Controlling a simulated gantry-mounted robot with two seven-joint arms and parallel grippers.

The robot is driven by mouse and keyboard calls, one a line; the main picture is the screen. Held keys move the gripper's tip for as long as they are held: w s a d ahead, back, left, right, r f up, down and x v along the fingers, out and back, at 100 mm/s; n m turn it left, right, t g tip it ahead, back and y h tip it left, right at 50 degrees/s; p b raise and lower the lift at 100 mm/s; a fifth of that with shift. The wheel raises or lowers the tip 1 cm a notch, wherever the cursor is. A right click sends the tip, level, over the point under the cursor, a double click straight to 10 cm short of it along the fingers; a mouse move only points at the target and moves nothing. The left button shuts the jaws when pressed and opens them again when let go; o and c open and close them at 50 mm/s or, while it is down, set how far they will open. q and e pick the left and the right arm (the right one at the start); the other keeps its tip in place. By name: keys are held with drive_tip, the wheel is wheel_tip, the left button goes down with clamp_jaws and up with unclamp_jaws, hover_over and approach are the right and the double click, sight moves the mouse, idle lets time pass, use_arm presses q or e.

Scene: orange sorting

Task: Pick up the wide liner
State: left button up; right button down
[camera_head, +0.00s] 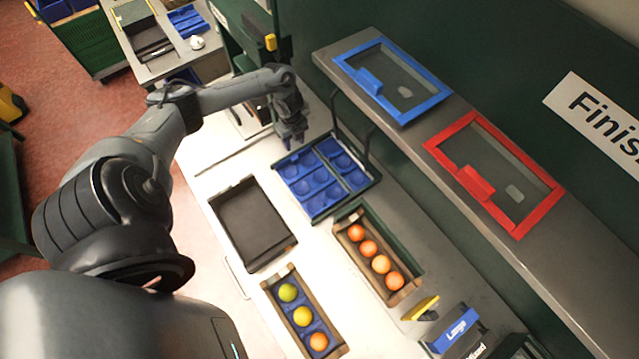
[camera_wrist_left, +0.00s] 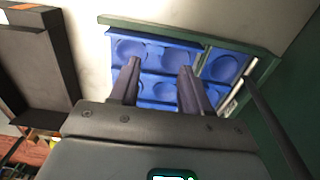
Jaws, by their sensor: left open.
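The wide liner (camera_head: 303,187) is a blue sheet with round cups, lying in the left part of a dark green crate (camera_head: 345,205) in the head view. It also shows ahead of the fingers in the left wrist view (camera_wrist_left: 150,52). A narrower blue liner (camera_head: 345,161) lies beside it, past a divider. My left gripper (camera_head: 294,143) is open and empty, above the far end of the crate. In the left wrist view its two fingers (camera_wrist_left: 160,66) are apart and overlap the wide liner, hiding part of it. My right gripper is not in view.
A black tray (camera_head: 240,203) stands left of the crate. A box of oranges (camera_head: 347,221) and a box of mixed fruit (camera_head: 310,343) stand nearer. A dark handle (camera_head: 366,142) rises by the crate. A shelf at right holds blue-framed (camera_head: 440,93) and red-framed (camera_head: 545,206) lids.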

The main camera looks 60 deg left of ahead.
sight(294, 157)
use_arm(q)
wheel_tip(294, 157, down, 4)
drive_tip(key=b, duration=0.2)
drive_tip(key=shift+s+r+b, duration=0.1)
drive_tip(key=shift+b, duration=0.25)
drive_tip(key=f+b, duration=0.2)
drive_tip(key=f, duration=0.1)
drive_tip(key=f+b, duration=0.1)
drive_tip(key=shift+s+d+f+b, duration=0.1)
drive_tip(key=shift+s+f+b, duration=0.15)
drive_tip(key=shift+s+b, duration=0.1)
drive_tip(key=shift+f+b, duration=0.6)
drive_tip(key=shift+f, duration=0.05)
drive_tip(key=shift+r, duration=0.1)
clamp_jaws()
